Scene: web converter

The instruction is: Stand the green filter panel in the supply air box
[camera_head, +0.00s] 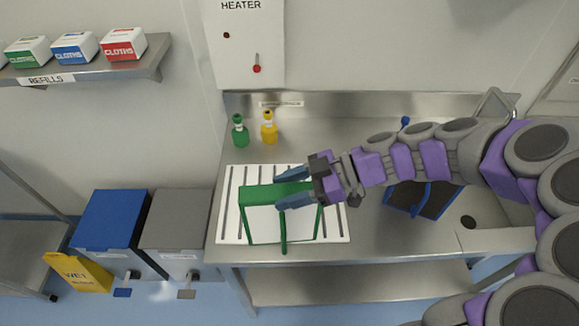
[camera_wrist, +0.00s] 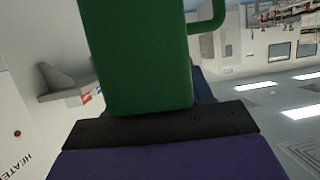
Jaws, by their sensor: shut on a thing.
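The green filter panel (camera_head: 258,194) has a green frame, a pale face and a small handle at its lower edge. My gripper (camera_head: 283,191) is shut on its top edge, with one blue finger on each side. The panel is over the white slotted drying rack (camera_head: 228,205) on the steel counter; I cannot tell whether it touches the rack. In the wrist view the green frame (camera_wrist: 140,60) fills the space in front of my gripper, with a green loop handle at the upper right. I cannot identify a supply air box in either view.
A dark panel with a blue frame (camera_head: 425,198) lies in the sink at right, partly behind my arm. Green (camera_head: 239,130) and yellow (camera_head: 269,128) bottles stand behind the rack. Blue (camera_head: 110,220) and grey (camera_head: 178,222) bins and a yellow wet-floor sign (camera_head: 78,272) stand left.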

